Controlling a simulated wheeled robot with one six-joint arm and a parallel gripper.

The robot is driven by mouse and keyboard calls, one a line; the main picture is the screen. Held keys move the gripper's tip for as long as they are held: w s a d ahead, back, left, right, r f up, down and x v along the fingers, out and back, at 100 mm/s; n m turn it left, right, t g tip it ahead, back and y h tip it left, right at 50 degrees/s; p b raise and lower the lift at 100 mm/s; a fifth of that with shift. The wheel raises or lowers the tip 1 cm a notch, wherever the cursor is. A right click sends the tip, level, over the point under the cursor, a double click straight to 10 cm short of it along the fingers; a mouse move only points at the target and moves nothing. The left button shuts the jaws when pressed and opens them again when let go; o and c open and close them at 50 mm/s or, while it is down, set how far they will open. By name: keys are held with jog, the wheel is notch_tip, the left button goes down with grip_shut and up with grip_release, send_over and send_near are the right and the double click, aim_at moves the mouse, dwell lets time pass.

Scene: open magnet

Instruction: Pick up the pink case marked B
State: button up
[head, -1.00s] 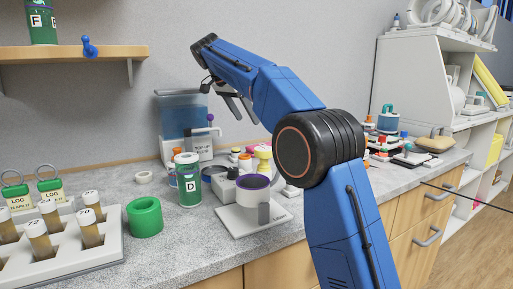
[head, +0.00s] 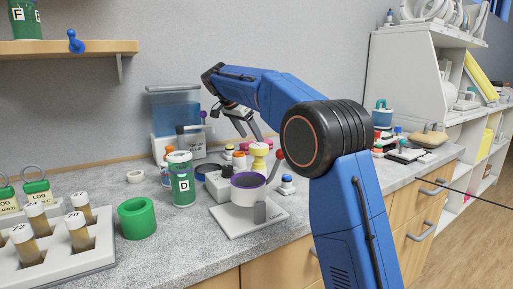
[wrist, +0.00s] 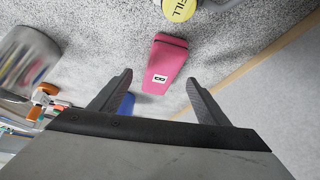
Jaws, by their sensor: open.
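The pink case marked B (wrist: 167,60) lies on the speckled counter in the wrist view, its white B label toward my gripper. My gripper (wrist: 160,78) is open and empty. Its two fingers point toward the case, one on each side of it in the picture, with no visible contact. In the head view my gripper (head: 250,133) hangs above the back of the counter, beyond the crowded items.
In the wrist view, a yellow lid marked FILL (wrist: 180,8) is near the case's far end, and a blue thing (wrist: 126,103) shows near the left finger. In the head view, a green D canister (head: 181,183) and a white mug (head: 247,192) stand in front.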

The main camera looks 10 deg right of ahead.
jog(key=shift+d+r+x, duration=0.1)
jog(key=shift+d+x, duration=0.05)
jog(key=shift+x, duration=1.25)
jog(key=shift+d+r+x, duration=0.15)
jog(key=shift+x, duration=1.25)
jog(key=shift+w, duration=0.15)
jog(key=c, duration=1.3)
